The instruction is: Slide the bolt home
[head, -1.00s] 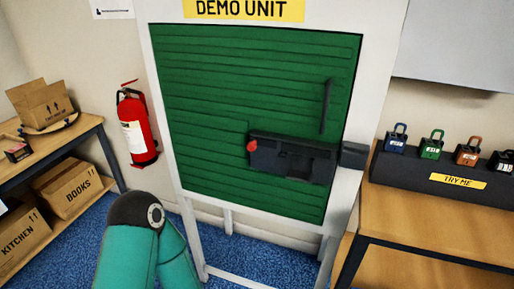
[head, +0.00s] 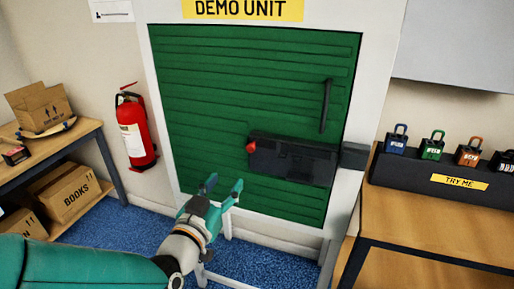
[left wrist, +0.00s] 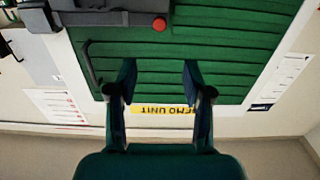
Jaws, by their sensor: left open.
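The bolt (head: 292,158) is a dark box-like bar with a red knob (head: 252,146) at its left end, mounted low on the green slatted door (head: 240,90). A dark keeper block (head: 354,156) sits on the white frame to its right; a narrow gap shows between bar and keeper. My left gripper (head: 224,185) is open and empty, below and left of the red knob, apart from it. In the left wrist view the knob (left wrist: 159,24) shows upside down, beyond the open fingers (left wrist: 160,85). My right gripper is not in view.
A shelf with cartons (head: 73,192) and a red fire extinguisher (head: 134,130) stand on the left. A bench with padlocks on a black stand (head: 440,180) stands on the right. The door has a vertical handle (head: 325,106).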

